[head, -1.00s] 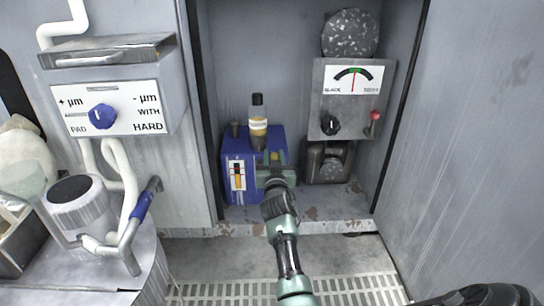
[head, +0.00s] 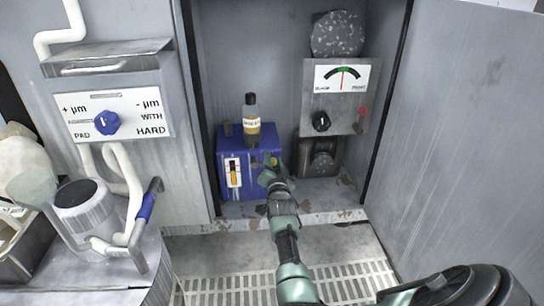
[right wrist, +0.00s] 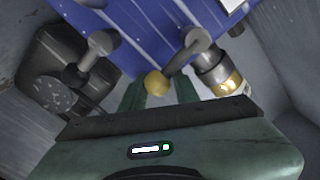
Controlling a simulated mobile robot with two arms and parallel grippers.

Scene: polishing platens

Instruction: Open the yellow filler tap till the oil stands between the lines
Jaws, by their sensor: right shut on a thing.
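The blue oil box (head: 229,144) stands on the cabinet floor, with an amber-filled bottle (head: 251,113) upright on top. A sight gauge (head: 233,174) on its front has a white plate and an orange-yellow column with dark marks; the exact level is too small to read. The yellow filler tap (head: 275,161) is at the box's right front. My right gripper (head: 268,172) is at the tap. In the right wrist view the yellow tap end (right wrist: 156,82) sits between the fingers, which are shut on it. My left gripper is out of view.
Right of the box, a grey panel (head: 345,97) carries a dial, black knob and red-tipped lever, with a dark unit (head: 320,160) below. Cabinet walls stand close on both sides. At left are a control box (head: 118,115) with a blue knob and a blue-gripped handle (head: 147,205).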

